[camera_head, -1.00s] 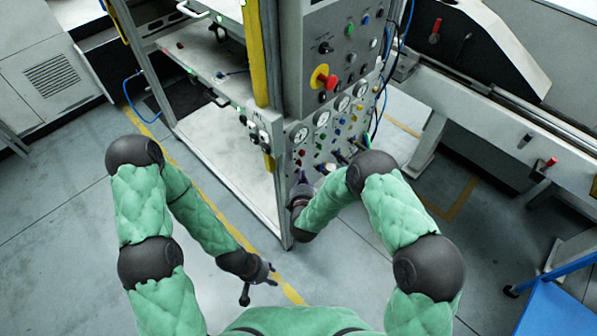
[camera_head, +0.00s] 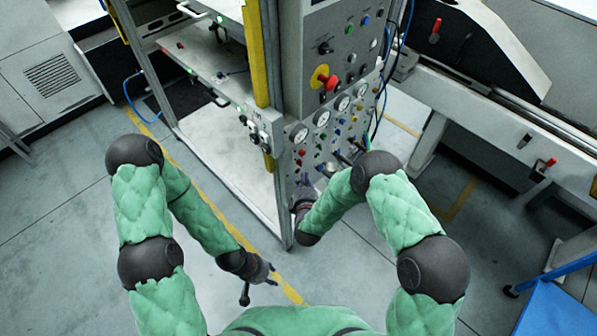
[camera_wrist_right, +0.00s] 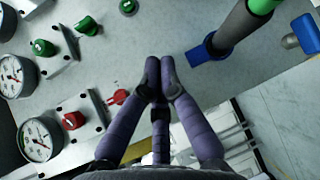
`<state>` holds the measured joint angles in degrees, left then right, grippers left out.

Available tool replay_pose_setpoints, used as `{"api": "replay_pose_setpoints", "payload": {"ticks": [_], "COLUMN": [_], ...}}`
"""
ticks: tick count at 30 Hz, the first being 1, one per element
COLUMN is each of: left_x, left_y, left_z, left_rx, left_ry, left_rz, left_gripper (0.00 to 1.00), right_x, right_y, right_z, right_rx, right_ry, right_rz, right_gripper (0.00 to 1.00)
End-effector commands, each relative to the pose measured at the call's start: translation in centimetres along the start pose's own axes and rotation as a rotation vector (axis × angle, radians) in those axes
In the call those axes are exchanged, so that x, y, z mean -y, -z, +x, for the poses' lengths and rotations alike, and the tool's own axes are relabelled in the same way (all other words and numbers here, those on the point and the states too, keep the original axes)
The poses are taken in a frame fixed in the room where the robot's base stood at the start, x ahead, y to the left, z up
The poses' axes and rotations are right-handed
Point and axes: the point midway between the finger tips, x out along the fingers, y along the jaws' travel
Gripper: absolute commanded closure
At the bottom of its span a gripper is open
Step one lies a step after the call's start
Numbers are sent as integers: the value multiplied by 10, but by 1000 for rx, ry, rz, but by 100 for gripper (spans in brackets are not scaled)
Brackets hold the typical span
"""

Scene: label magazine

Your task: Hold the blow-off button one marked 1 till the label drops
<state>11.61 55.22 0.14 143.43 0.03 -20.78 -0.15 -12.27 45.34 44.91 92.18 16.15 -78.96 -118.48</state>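The grey valve panel (camera_wrist_right: 135,48) carries green buttons (camera_wrist_right: 87,26), a red button (camera_wrist_right: 73,120) and round gauges (camera_wrist_right: 40,138). No number is readable, so I cannot tell which button is marked 1. My right gripper (camera_wrist_right: 160,72) has its purple fingers together at the tips, with nothing seen between them. The tips are in front of the panel, right of the red button; I cannot tell whether they touch it. In the head view this gripper (camera_head: 303,186) is low at the panel, partly hidden. My left gripper (camera_head: 262,283) is open and empty above the floor. No label is identifiable.
A blue fitting (camera_wrist_right: 207,50) with a dark, green-ended hose is right of my right fingertips. A blue knob (camera_wrist_right: 305,36) is farther right. A red-and-yellow emergency stop (camera_head: 323,78) is higher on the machine. A rail bench (camera_head: 500,115) stands right; a blue cart (camera_head: 560,305) is lower right.

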Motion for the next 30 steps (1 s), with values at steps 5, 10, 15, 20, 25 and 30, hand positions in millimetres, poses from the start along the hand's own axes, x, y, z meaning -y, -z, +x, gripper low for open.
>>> {"api": "replay_pose_setpoints", "payload": {"ticks": [5, 10, 15, 20, 25, 30], "left_x": [0, -1, -1, -1, -1, -1], "left_y": [0, 0, 0, 0, 0, 0], "left_z": [-1, -2, -3, -3, -3, -3], "left_rx": [0, 0, 0, 0, 0, 0], "left_ry": [0, 0, 0, 0, 0, 0], "left_rz": [0, 0, 0, 0, 0, 0], "left_gripper": [60, 60, 60, 60, 60, 60], "right_x": [2, 6, 11, 14, 14, 14], "right_y": [-6, -16, -26, -32, -33, -33], "right_z": [-6, -16, -26, -34, -35, -35], "right_rx": [1, 1, 1, 1, 0, 0], "right_ry": [2, 2, 2, 1, 0, 0], "right_rz": [0, 0, 0, 0, 0, 0], "right_gripper": [100, 100, 100, 100, 100, 100]}}
